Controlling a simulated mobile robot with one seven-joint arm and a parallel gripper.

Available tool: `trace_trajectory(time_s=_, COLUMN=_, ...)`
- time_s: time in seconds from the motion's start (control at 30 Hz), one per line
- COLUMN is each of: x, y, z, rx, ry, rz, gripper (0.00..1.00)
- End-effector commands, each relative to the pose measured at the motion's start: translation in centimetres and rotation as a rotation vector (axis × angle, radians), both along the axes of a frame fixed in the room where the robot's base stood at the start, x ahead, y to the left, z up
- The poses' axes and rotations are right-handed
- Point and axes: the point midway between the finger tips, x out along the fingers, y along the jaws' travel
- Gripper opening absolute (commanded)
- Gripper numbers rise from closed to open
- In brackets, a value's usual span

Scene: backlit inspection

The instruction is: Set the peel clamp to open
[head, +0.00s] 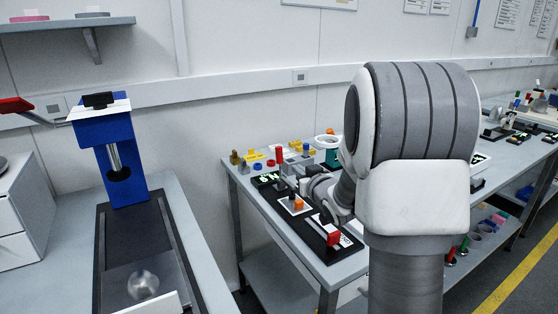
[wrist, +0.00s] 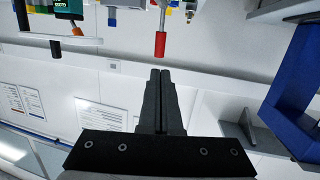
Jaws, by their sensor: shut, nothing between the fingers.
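I cannot tell for certain which thing is the peel clamp. In the head view a red block (head: 333,238) stands on a dark plate at the near edge of the right-hand bench, and an orange block (head: 298,203) stands on a similar plate behind it. In the wrist view a red handle (wrist: 160,44) on a thin grey rod shows beyond my fingertips, apart from them. My gripper (wrist: 160,72) is shut and empty in the wrist view. In the head view my arm covers part of the bench and its end is hard to make out.
A blue press-like stand (head: 127,160) with a red lever (head: 16,105) stands on the left-hand bench. Several small coloured parts and a teal device (head: 331,157) crowd the right-hand bench (head: 348,268). A floor gap separates the benches.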

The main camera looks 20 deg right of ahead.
Motion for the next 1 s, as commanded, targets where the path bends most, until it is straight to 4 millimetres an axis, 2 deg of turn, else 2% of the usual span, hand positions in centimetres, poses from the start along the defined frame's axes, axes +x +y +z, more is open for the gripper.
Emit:
trace_trajectory(time_s=0.4, x=7.4, y=0.1, z=-1.3, rx=-0.001, ry=0.001, rz=0.001, gripper=0.0)
trace_trajectory(time_s=0.6, x=10.5, y=0.0, z=-1.8, rx=0.0, ry=0.001, rz=0.0, gripper=0.0)
trace_trajectory(time_s=0.8, x=12.3, y=0.0, z=-2.0, rx=-0.001, ry=0.0, rz=0.0, gripper=0.0)
trace_trajectory(time_s=1.0, x=12.8, y=0.0, z=-2.1, rx=-0.001, ry=0.0, rz=0.0, gripper=0.0)
